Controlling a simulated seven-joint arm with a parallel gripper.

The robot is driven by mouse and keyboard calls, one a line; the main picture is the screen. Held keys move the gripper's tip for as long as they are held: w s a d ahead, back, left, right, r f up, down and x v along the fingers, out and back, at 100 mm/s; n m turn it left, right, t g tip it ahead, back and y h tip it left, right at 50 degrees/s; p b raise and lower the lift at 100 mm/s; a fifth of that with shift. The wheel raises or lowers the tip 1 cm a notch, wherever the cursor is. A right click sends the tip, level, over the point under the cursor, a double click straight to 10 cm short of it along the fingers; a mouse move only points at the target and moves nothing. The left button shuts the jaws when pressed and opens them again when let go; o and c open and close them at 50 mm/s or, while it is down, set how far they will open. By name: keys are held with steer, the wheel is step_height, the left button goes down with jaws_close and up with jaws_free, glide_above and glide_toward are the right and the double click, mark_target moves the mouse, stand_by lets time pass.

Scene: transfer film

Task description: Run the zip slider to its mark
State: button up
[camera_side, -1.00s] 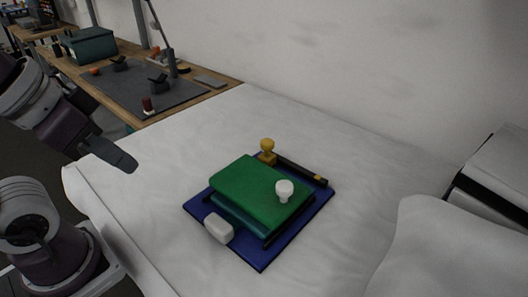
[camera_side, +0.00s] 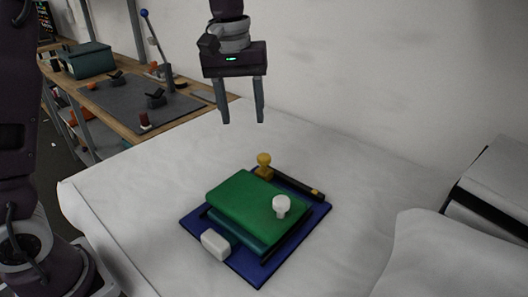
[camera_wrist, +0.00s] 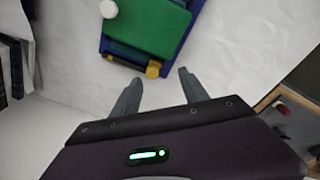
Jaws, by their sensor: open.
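A yellow knob (camera_side: 264,164), which looks like the slider, stands upright at the left end of a black rail (camera_side: 290,181) along the back edge of a blue board (camera_side: 240,275). A small yellow mark (camera_side: 316,191) shows near the rail's right end. My gripper (camera_side: 242,119) is open and empty, pointing down, well above and behind the knob. In the wrist view the knob (camera_wrist: 153,69) appears just beyond and between my fingertips (camera_wrist: 160,76), not touching them as far as I can tell.
A green block (camera_side: 245,196) with a white knob (camera_side: 281,206) on top lies on the board. A white block (camera_side: 215,244) sits at its left front edge. The white sheet (camera_side: 150,190) around is clear. A wall rises behind; a workbench (camera_side: 130,120) stands at the back left.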

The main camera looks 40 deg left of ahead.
steer(key=n+g, duration=0.1)
steer(key=n, duration=0.1)
glide_above(264, 156)
step_height(264, 156, down, 6)
step_height(264, 156, down, 7)
steer(key=shift+r, duration=0.1)
jaws_close()
stand_by(1.0)
